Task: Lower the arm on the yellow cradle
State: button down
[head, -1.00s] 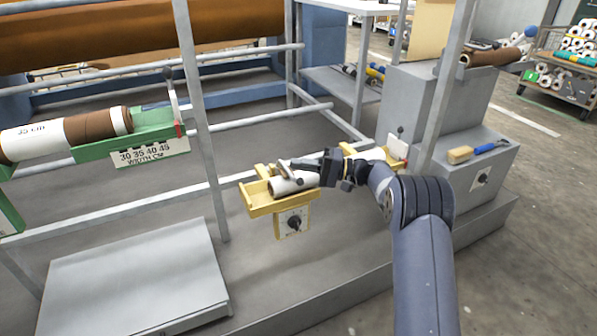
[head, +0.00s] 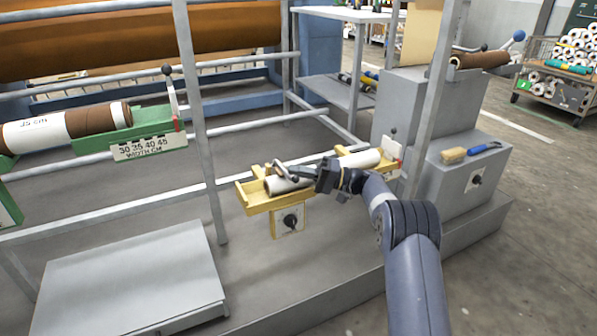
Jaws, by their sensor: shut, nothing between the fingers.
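The yellow cradle (head: 256,203) stands in the middle on the machine frame, with a dial plate (head: 289,221) below it. A white roll (head: 360,160) lies along it. A small grey arm with a dark knob (head: 282,171) shows at the cradle's left part, over the roll and close to my fingers; its exact angle is hard to tell. My gripper (head: 304,176) is shut and empty, reaching in from the right just above the roll. It hides the middle of the roll. I cannot tell whether the fingers touch the grey arm.
A green cradle (head: 150,131) at left holds a brown and white roll, its lever (head: 172,92) upright. A grey post (head: 195,120) stands left of the yellow cradle. A grey block (head: 462,172) with a brush and a blue-handled tool is at right. A grey plate (head: 130,280) lies front left.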

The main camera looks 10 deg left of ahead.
jog(key=shift+s+f, duration=0.1)
jog(key=shift+f, duration=0.6)
jog(key=d+p, duration=0.3)
jog(key=d, duration=0.7)
jog(key=shift+w+d+f, duration=0.35)
jog(key=a+r+b, duration=0.1)
jog(key=a+b, duration=0.1)
jog(key=a, duration=0.6)
jog(key=shift+s+a, duration=0.2)
jog(key=shift+a, duration=0.2)
jog(key=shift+r, duration=0.15)
